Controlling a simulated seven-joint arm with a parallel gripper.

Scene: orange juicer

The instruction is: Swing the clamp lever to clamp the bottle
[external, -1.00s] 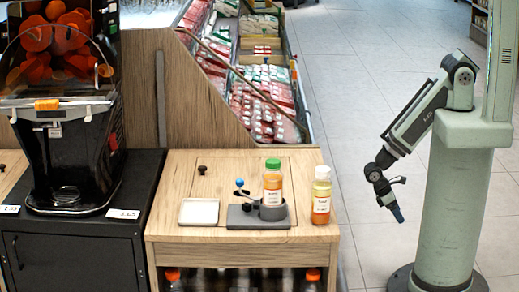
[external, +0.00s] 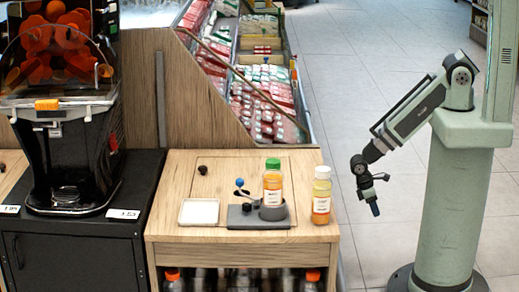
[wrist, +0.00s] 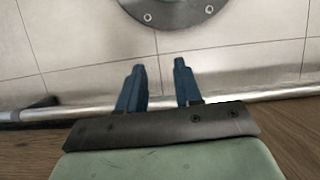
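A bottle of orange juice with a green cap (external: 273,181) stands upright in the grey round holder of the clamp base (external: 246,221) on the wooden counter. The clamp lever, with a blue ball knob (external: 240,183), rises just left of that bottle. My gripper (external: 375,208) hangs pointing down over the floor, to the right of the counter and well apart from the lever and bottles. In the wrist view, my gripper's two blue fingers (wrist: 160,88) are apart with nothing between them.
A white square tray (external: 199,212) and a small black knob (external: 202,170) are on the left. An orange juicer (external: 65,110) stands further left.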

